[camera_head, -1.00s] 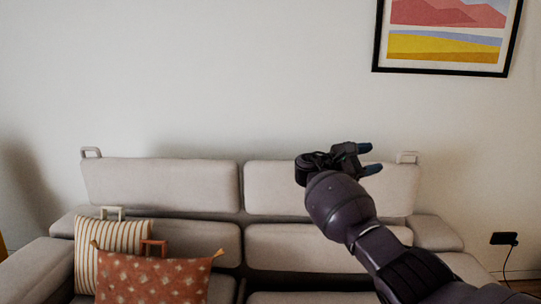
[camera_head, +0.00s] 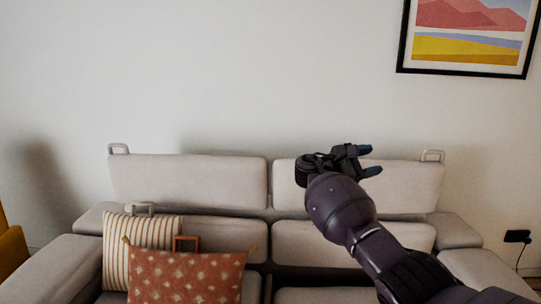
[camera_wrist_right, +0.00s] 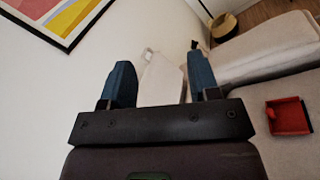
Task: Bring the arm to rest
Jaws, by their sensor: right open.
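My right arm comes in from the lower right of the head view, reaching up in front of the grey sofa (camera_head: 190,180). Its gripper (camera_head: 372,160) is open, with blue fingertips pointing right and nothing between them. In the right wrist view the two blue fingers of this gripper (camera_wrist_right: 160,80) stand apart, with a pale sofa backrest (camera_wrist_right: 162,80) seen beyond the gap. My left gripper is not in view.
A striped cushion (camera_head: 142,236) and a rust patterned cushion (camera_head: 184,276) lean on the sofa's left part. A framed picture (camera_head: 468,48) hangs at upper right. A red object (camera_wrist_right: 288,117) lies on the sofa.

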